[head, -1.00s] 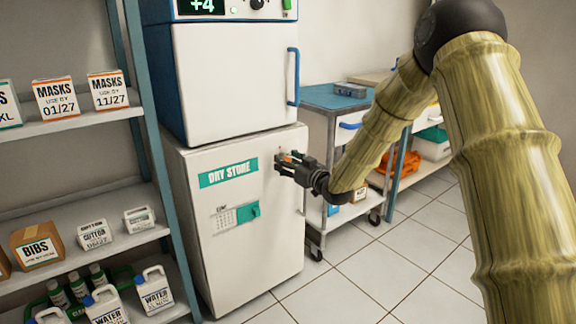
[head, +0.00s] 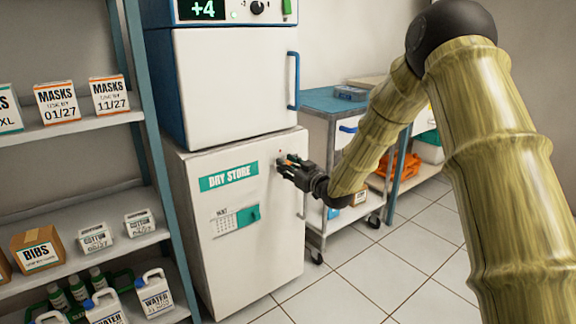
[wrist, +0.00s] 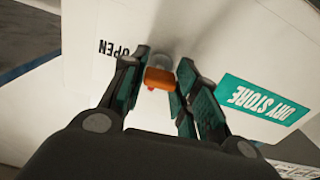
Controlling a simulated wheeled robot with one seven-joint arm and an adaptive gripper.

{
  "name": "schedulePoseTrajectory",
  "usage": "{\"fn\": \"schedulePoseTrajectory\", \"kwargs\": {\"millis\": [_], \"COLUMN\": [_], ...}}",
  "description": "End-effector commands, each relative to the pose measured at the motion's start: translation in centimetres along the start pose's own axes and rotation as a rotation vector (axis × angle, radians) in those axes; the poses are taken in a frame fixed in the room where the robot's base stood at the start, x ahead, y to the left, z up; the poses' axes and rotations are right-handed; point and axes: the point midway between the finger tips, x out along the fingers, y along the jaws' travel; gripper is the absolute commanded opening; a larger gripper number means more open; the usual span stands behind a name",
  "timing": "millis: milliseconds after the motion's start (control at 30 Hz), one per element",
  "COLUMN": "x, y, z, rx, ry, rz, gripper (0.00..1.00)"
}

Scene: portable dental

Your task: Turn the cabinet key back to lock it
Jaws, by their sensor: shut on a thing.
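The white cabinet (head: 245,240) labelled DRY STORE stands under a fridge unit. Its key has an orange head (wrist: 160,78) and sits at a round metal lock (wrist: 162,60) on the cabinet face, seen in the wrist view. My gripper (head: 283,162) is at the upper right of the cabinet door. In the wrist view its two fingers (wrist: 162,85) stand on either side of the orange head and are shut on it. The word OPEN (wrist: 114,48) shows upside down left of the lock. In the head view the fingers mostly hide the key.
A shelf rack (head: 70,125) with mask boxes, a bibs box and water bottles stands to the left. A wheeled trolley (head: 325,100) stands right of the cabinet, behind my arm. The tiled floor (head: 400,265) in front of the trolley is clear.

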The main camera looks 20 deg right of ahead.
Motion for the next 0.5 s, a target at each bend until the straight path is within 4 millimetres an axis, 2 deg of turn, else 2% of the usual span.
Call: {"fn": "schedulePoseTrajectory", "kwargs": {"millis": [500], "x": [0.06], "y": [-0.11], "z": [-0.25], "rx": [-0.436], "ry": [-0.001], "rz": [-0.002], "gripper": [0.06]}}
